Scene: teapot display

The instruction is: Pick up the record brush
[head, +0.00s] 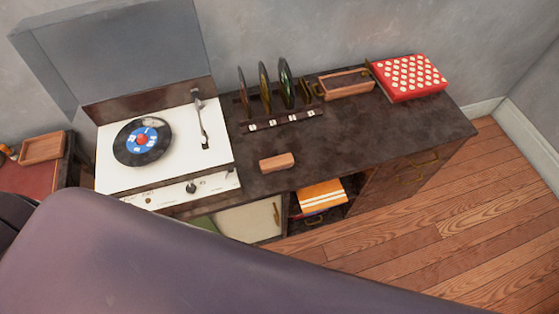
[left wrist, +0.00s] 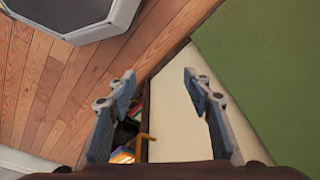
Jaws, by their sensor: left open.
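The record brush looks to be the small reddish-brown wooden block (head: 277,162) lying near the front edge of the dark cabinet top (head: 350,150), right of the turntable, in the head view. My left gripper (left wrist: 160,75) shows in the left wrist view, its two fingers spread with nothing between them. Beyond them are a cream panel (left wrist: 178,110) and a green panel (left wrist: 265,70). The brush cannot be made out in the left wrist view. My gripper is not visible in the head view, where a large dark arm part of mine covers the bottom. My right gripper is not seen.
The white turntable (head: 112,176) with a record (head: 125,153) and raised lid (head: 120,50) stands left. Behind the brush are a rack of upright records (head: 285,82), a wooden tray (head: 345,92) and a red dotted box (head: 408,92). Orange-striped items (head: 322,196) sit on the shelf below.

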